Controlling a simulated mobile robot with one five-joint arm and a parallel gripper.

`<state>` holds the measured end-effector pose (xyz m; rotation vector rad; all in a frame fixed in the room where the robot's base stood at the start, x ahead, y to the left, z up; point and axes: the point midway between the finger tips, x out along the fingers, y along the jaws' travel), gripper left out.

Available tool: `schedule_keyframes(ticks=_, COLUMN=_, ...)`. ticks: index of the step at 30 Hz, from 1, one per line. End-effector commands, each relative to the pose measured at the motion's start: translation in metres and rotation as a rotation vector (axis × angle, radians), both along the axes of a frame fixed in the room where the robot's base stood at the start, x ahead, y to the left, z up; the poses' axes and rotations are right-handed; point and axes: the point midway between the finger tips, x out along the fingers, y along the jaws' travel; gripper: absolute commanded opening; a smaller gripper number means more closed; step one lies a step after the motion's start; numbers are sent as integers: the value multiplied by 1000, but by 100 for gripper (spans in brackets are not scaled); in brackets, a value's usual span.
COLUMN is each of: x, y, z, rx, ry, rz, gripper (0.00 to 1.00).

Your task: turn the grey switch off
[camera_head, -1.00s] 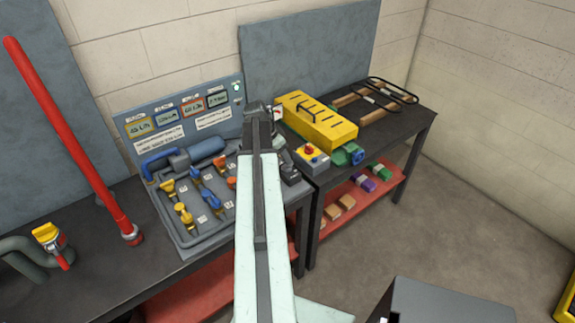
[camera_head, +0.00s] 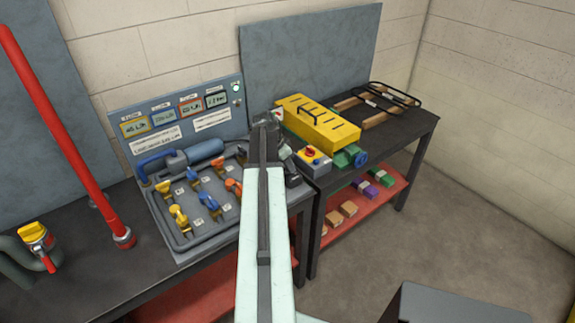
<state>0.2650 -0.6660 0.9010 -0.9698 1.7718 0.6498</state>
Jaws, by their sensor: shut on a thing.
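My arm reaches over the bench and bends down behind its upper link. My gripper (camera_head: 292,179) is a dark shape at the right end of the grey valve board (camera_head: 186,246), just right of my arm. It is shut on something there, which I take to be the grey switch. The switch itself and the fingertips are hidden or too small to make out, so its setting cannot be told. Beside it on the board stand yellow (camera_head: 179,218), blue (camera_head: 210,203) and orange (camera_head: 233,187) handles. A label panel (camera_head: 155,140) with coloured frames stands behind.
A red pole (camera_head: 70,145) rises at the left. A grey cabinet (camera_head: 450,305) stands front right; floor between is clear.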

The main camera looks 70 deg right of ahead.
Motion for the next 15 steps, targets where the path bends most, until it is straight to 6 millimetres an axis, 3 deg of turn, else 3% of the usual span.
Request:
schedule_keyframes(ticks=8, x=-3, y=4, z=0, rx=-4, ry=4, rz=69, gripper=0)
schedule_keyframes(ticks=15, x=-5, y=6, z=0, rx=0, ry=3, rz=239, gripper=0)
